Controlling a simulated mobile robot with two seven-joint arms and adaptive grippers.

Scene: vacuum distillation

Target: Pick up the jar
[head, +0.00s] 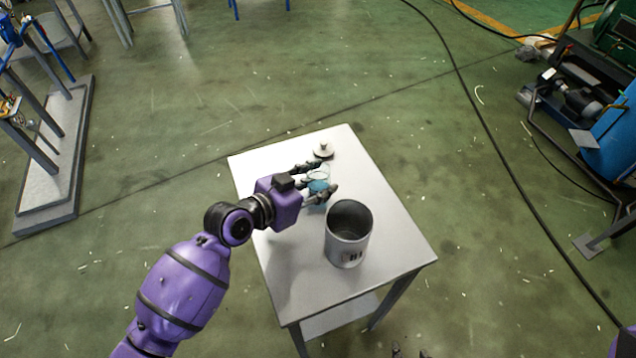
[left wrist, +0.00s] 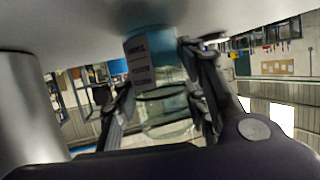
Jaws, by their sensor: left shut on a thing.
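The jar (head: 319,185) is a small clear glass jar with blue contents, standing near the far part of the white table. In the left wrist view, which is upside down, the jar (left wrist: 150,85) shows a printed label and its base is at or very close to the tabletop. My left gripper (head: 321,178) is shut on the jar, one finger on each side of it. The fingers also show beside the jar in the left wrist view (left wrist: 160,95). A small lid with a knob (head: 323,151) lies on the table just beyond the jar.
A large open metal pot (head: 348,235) stands close to the jar on the near right; it also looms at the left of the wrist view (left wrist: 25,110). The white table (head: 390,220) has bare top to the right. Machinery (head: 575,95) and a black cable (head: 500,150) are off to the right.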

